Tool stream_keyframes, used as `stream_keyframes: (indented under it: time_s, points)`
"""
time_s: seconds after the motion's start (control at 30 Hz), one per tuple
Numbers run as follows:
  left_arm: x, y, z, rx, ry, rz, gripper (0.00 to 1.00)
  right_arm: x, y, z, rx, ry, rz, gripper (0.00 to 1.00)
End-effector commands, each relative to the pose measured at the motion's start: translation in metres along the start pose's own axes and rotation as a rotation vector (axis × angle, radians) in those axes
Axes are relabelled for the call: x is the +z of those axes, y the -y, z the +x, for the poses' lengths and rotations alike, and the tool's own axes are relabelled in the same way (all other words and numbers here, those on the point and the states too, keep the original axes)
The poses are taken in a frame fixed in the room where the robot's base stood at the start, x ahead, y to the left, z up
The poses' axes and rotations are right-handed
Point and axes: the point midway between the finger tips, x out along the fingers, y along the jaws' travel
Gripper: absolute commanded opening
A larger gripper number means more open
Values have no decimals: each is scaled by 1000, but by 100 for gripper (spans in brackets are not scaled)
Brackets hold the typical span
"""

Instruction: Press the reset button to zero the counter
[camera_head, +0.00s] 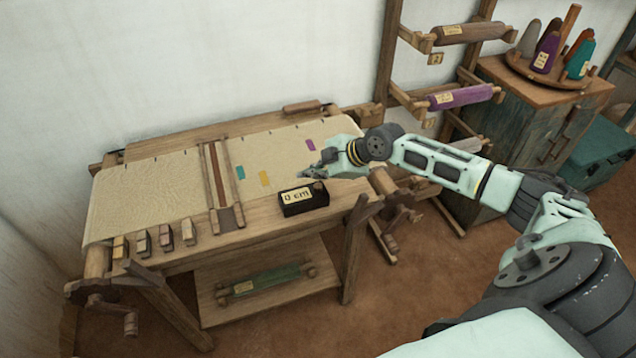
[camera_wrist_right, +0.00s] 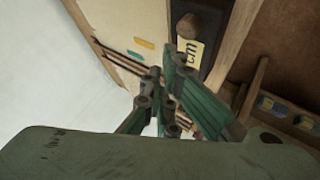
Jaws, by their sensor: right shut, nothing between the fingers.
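The counter (camera_head: 305,209) is a small dark box on the front edge of the loom, with a pale label reading "0 cm". In the right wrist view the counter (camera_wrist_right: 215,38) shows partly, with "cm" readable and a round brown button (camera_wrist_right: 188,25) beside the label. My right gripper (camera_head: 303,172) is shut and empty, just behind and above the counter in the head view. In the right wrist view its fingertips (camera_wrist_right: 170,62) are close to the label; I cannot tell whether they touch it. My left gripper is not in view.
The loom carries pale cloth (camera_head: 140,195) with coloured patches and a wooden crossbar (camera_head: 220,180). Several small blocks (camera_head: 165,238) line its front left edge. A cabinet (camera_head: 540,110) with yarn cones and a rack with rolls stand at the right. The floor in front is clear.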

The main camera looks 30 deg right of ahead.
Motion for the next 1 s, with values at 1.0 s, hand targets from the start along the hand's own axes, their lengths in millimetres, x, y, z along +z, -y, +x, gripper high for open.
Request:
stream_keyframes:
  time_s: [1.0]
  points:
    - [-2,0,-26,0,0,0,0,-19,-19,-26,1,0,0,0]
